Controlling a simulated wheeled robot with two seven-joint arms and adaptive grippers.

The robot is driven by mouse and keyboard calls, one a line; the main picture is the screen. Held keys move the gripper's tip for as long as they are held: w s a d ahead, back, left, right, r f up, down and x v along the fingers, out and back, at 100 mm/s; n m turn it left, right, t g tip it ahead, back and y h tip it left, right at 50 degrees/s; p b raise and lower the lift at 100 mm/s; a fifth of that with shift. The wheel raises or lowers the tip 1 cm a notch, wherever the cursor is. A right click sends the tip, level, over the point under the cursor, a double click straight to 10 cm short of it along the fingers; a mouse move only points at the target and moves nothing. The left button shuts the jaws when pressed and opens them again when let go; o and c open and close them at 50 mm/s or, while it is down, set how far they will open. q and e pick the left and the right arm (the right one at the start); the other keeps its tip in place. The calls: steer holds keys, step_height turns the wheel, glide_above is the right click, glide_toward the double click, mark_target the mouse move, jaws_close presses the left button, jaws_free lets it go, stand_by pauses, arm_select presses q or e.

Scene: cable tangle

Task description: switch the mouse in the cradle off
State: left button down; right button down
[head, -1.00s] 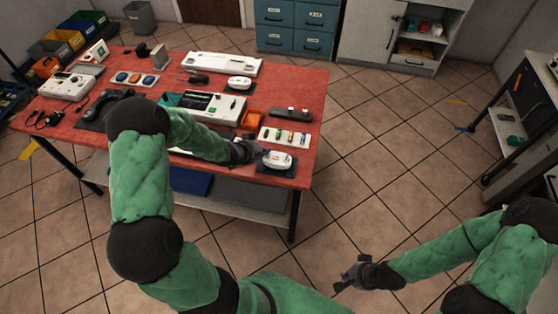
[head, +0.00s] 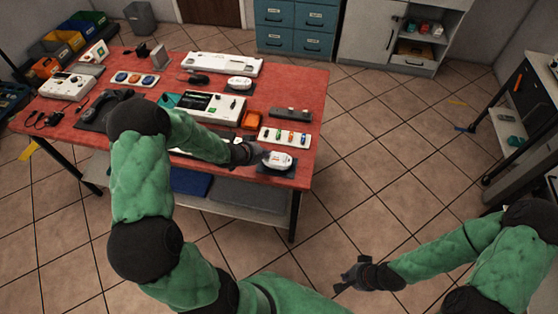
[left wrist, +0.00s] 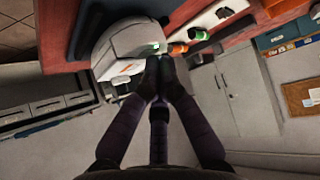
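A white, rounded mouse-like device (head: 278,160) sits on a dark mat at the near right corner of the red table. In the left wrist view the white device (left wrist: 122,48) shows close up, with a small green light and an orange mark on its side. My left gripper (head: 257,150) is right beside it, fingertips together. In the left wrist view the closed fingertips (left wrist: 160,66) are at the device's side, just below the green light; I cannot tell whether they touch. Nothing shows between them. My right gripper (head: 345,282) hangs over the floor, far from the table; its fingers are too small to judge.
A second white mouse-like device (head: 239,83) lies on a dark mat further back.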

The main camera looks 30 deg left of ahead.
mark_target(265, 158)
stand_by(0.4)
arm_select(q)
steer(key=shift+r+p, duration=0.75)
steer(key=shift+p, duration=0.05)
step_height(265, 158, up, 6)
steer(key=p, duration=0.6)
